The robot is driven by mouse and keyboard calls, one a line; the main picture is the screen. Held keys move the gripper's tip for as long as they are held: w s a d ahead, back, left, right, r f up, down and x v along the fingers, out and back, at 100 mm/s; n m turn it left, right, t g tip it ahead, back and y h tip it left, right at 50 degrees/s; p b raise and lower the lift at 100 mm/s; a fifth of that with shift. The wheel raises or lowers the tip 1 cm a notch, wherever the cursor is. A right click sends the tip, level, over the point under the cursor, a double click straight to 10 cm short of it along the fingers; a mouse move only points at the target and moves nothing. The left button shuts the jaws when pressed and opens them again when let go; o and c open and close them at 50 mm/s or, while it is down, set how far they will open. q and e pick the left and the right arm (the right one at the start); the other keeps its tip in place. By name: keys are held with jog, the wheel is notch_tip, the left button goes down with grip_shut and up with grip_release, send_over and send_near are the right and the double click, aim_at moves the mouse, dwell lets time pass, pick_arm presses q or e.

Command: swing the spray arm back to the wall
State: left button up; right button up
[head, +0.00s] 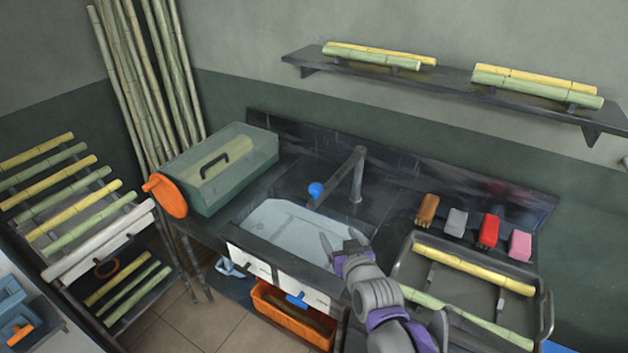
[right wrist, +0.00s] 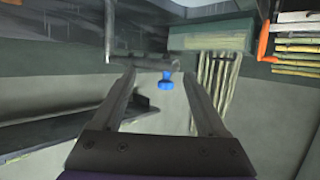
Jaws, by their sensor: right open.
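The spray arm (head: 338,178) is a dark grey tube on an upright post (head: 357,182) behind the sink. It reaches forward and left over the sink basin (head: 290,232), with a blue nozzle (head: 316,190) at its free end. My right gripper (head: 342,243) is open and empty over the basin's right front part, apart from the arm. In the right wrist view the blue nozzle (right wrist: 166,82) shows between the open fingers, beyond them. The spray arm (right wrist: 150,64) lies just above it in that view. My left gripper is not in view.
A green box (head: 225,170) with an orange disc (head: 166,195) stands left of the sink. Coloured blocks (head: 488,231) and a tray with cane (head: 545,312) lie at the right. The dark backsplash (head: 420,178) runs behind the post. A shelf (head: 455,79) hangs above.

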aim_at(314, 185)
jog(key=w+a+r+t, duration=0.1)
jog(key=w, duration=0.1)
jog(key=w+a+r+t, duration=0.1)
jog(key=w, duration=0.2)
jog(key=w+a+t, duration=0.1)
jog(key=w, duration=0.1)
jog(key=shift+w+r+t+y, duration=0.3)
jog(key=shift+w+r+t, duration=0.05)
jog(key=shift+r+t, duration=0.05)
jog(key=w, duration=0.3)
jog(key=w+a+p, duration=0.1)
jog(key=w, duration=0.3)
jog(key=w+p, duration=0.1)
jog(key=w, duration=0.2)
jog(key=shift+w+a, duration=0.2)
jog(key=shift+a, duration=0.05)
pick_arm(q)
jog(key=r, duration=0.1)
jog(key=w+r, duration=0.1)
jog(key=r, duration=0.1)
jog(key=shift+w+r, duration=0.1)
pick_arm(e)
grip_shut()
